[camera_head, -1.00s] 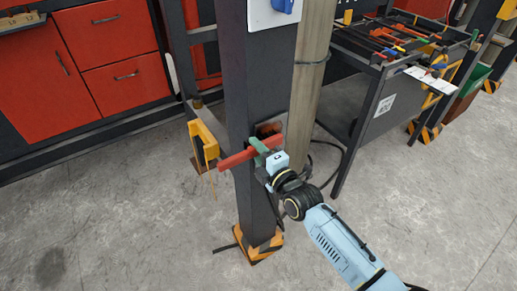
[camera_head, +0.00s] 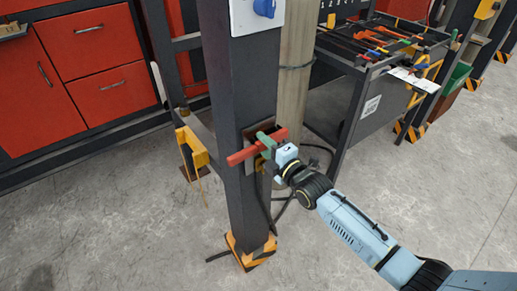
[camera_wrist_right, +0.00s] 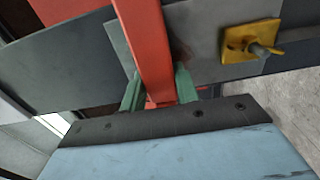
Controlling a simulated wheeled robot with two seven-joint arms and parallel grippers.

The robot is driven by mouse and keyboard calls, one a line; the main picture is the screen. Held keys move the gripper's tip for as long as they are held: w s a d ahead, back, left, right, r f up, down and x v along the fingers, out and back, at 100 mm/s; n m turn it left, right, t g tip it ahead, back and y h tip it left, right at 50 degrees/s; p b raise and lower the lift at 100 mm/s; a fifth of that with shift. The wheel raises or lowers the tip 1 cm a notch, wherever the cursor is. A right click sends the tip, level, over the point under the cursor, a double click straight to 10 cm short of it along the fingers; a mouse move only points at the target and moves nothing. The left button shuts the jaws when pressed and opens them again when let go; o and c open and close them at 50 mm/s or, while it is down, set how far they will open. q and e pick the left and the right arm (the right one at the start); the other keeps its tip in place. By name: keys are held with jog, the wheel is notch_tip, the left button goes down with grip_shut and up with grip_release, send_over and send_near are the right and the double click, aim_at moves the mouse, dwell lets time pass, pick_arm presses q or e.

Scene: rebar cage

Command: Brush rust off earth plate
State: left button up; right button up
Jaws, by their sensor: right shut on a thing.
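The earth plate (camera_head: 249,134) is a small plate on the face of the dark steel column (camera_head: 237,90). Most of it, and any rust on it, is hidden behind my right gripper and the brush. A light grey plate (camera_wrist_right: 205,38) shows behind the brush in the right wrist view. My right gripper (camera_head: 266,143) has green fingers and is shut on the red brush (camera_head: 241,156), which lies across the column front. The red bar (camera_wrist_right: 146,40) sits between the fingers in the wrist view. Its bristles are hidden; contact with the plate cannot be told. My left gripper is not in view.
A yellow clamp (camera_head: 191,147) sits on a rail left of the column. A tool cart (camera_head: 375,105) stands at the right behind. Cables hang beside the column. Red drawer cabinets (camera_head: 85,65) stand at the left back. The concrete floor in front is open.

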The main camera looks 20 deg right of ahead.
aim_at(247, 156)
jog(key=shift+w+d+r, duration=0.1)
jog(key=shift+w+d, duration=0.25)
jog(key=shift+d, duration=0.5)
jog(key=shift+s+a+p, duration=0.3)
jog(key=shift+a+p, duration=0.2)
jog(key=shift+a, duration=0.2)
jog(key=shift+s+a+p, duration=0.25)
jog(key=shift+a, duration=0.3)
jog(key=shift+s+a+p, duration=0.2)
jog(key=shift+s+a, duration=0.05)
jog(key=shift+a, duration=0.3)
jog(key=shift+s+a+p, duration=0.15)
jog(key=shift+s+a, duration=0.05)
jog(key=shift+a, duration=0.45)
jog(key=shift+s+a+p, duration=0.15)
jog(key=shift+s+a, duration=0.05)
jog(key=shift+a, duration=0.5)
jog(key=shift+s+a+p, duration=0.15)
jog(key=shift+s+a, duration=0.05)
jog(key=shift+a, duration=0.45)
jog(key=shift+s, duration=0.1)
